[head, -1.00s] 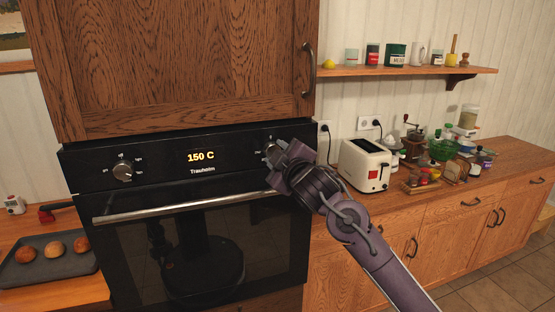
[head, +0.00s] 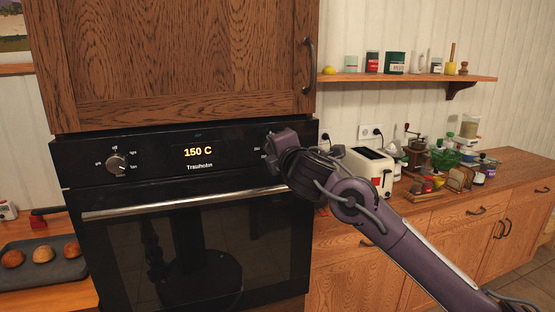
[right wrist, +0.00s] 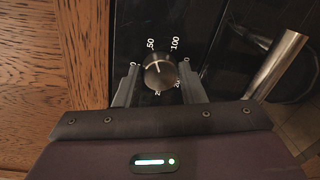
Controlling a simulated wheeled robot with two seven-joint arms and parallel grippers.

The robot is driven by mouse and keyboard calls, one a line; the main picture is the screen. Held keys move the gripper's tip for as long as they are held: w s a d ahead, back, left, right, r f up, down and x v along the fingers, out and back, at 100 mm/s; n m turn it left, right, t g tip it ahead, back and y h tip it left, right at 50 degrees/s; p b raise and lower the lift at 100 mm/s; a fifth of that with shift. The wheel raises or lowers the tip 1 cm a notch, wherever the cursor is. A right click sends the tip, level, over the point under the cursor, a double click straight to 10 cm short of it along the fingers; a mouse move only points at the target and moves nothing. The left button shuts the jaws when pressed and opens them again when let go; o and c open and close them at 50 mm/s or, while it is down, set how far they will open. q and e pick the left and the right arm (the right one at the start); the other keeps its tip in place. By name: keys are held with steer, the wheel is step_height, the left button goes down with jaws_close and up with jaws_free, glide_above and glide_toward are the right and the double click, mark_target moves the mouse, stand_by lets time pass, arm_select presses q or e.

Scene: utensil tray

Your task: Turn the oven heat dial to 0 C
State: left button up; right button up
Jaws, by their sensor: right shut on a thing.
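The heat dial (right wrist: 160,72) is a round dark knob with a light pointer line, on the panel's right side. In the right wrist view, printed numbers including 50 and 100 ring it. My right gripper (right wrist: 158,82) is shut on this dial, one finger on each side. In the head view my right gripper (head: 272,148) covers the dial. My left gripper is not in view.
A second knob (head: 117,163) sits left of the display. The oven door handle (head: 180,204) runs below the panel. A wooden cabinet (head: 180,60) is above. A toaster (head: 370,168) stands on the right counter, and a baking tray (head: 75,268) with buns lies at left.

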steer(key=n+b, duration=0.1)
steer(key=n, duration=0.1)
steer(key=n+b, duration=0.4)
steer(key=shift+a+f, duration=0.1)
steer(key=shift+f, duration=0.2)
steer(key=n+b, duration=0.2)
steer(key=n, duration=0.1)
steer(key=shift+a+t+h+b, duration=0.1)
steer(key=shift+t+h+b, duration=0.2)
steer(key=shift+h+b, duration=0.1)
steer(key=shift+n+b, duration=0.85)
steer(key=shift+n, duration=0.55)
steer(key=o, duration=0.7)
steer(key=shift+o, duration=1.4)
steer(key=shift+r, duration=0.2)
steer(key=shift+s, duration=0.1)
